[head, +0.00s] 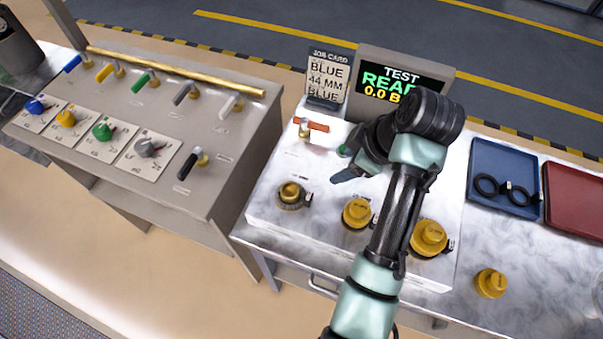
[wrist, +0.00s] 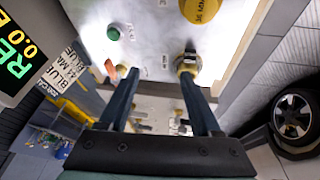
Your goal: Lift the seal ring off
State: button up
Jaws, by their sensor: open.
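A dark seal ring (head: 291,203) sits around the base of the uncapped brass port (head: 290,191) at the left of the panel. In the wrist view the brass port (wrist: 188,62) is near the tip of the right finger, and the dark ring shows only faintly at its base. My gripper (head: 348,172) is open and empty, above the panel, up and to the right of that port in the head view. In the wrist view its two fingers (wrist: 159,72) stand apart with panel surface between them. I cannot tell whether a finger touches the port.
Yellow caps sit on the middle port (head: 356,212) and right port (head: 429,236); a loose cap (head: 491,284) lies on the bench. A blue tray (head: 510,158) holds two black rings, beside a red tray (head: 578,195). An orange-handled valve (head: 310,125) and job card (head: 327,78) stand behind.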

jog(key=s+r+n+g+p, duration=0.1)
jog(key=s+r+g+p, duration=0.1)
jog(key=s, duration=0.1)
jog(key=y+b, duration=0.1)
jog(key=b, duration=0.1)
send_near(312, 199)
jog(key=x, duration=0.2)
jog(key=shift+w+f, duration=0.1)
jog(key=shift+f, duration=0.35)
jog(key=p+x, duration=0.1)
jog(key=x, duration=0.3)
jog(key=shift+a+f+p, duration=0.2)
jog(key=shift+a+p, duration=0.2)
jog(key=shift+a, duration=0.05)
jog(key=shift+a+f, duration=0.15)
jog(key=shift+f, duration=0.3)
grip_shut()
